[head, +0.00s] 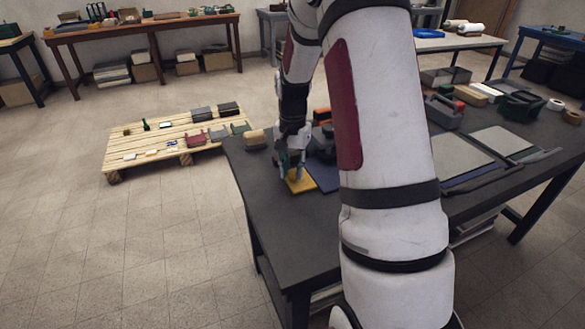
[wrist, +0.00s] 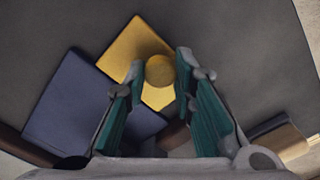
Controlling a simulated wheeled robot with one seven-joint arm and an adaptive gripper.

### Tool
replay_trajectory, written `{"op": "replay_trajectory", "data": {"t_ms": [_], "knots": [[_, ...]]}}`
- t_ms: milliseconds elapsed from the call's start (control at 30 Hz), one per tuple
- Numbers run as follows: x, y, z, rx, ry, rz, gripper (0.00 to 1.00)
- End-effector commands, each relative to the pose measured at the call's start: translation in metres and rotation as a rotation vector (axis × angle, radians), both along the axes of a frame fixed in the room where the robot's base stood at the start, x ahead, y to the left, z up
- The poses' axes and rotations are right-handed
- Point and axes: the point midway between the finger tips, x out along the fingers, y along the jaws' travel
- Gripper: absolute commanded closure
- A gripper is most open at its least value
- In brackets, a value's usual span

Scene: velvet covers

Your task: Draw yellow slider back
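The yellow slider is a flat yellow plate (head: 301,186) near the left end of the dark table, beside a blue plate. In the wrist view the yellow plate (wrist: 130,45) lies partly across the blue plate's edge, and a round yellow knob (wrist: 160,71) stands on it. My gripper (head: 292,172) points down over the plate. In the wrist view its green-padded fingers (wrist: 161,66) are apart, one on each side of the knob, with narrow gaps visible. Contact with the knob cannot be made out. The near end of the plate is partly hidden by the fingers.
The blue plate (wrist: 75,105) lies left of the slider in the wrist view. A tan and dark block (head: 255,139) sits at the table's left corner. My arm hides the table's middle. Grey panels (head: 502,139) and toolboxes (head: 443,110) stand at right.

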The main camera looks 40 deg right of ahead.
Motion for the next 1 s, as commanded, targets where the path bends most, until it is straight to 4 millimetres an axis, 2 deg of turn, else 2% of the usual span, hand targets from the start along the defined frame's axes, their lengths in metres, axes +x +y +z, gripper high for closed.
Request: {"op": "replay_trajectory", "data": {"t_ms": [267, 367, 700, 833, 1000], "knots": [[0.002, 0.006, 0.000, 0.000, 0.000, 0.002, 1.00], [0.007, 0.022, 0.000, 0.000, -0.001, 0.006, 1.00], [0.029, 0.098, 0.000, 0.000, -0.002, 0.006, 1.00], [0.034, 0.114, 0.000, 0.000, -0.002, 0.004, 1.00], [0.035, 0.119, 0.000, 0.001, -0.003, 0.001, 1.00]]}}
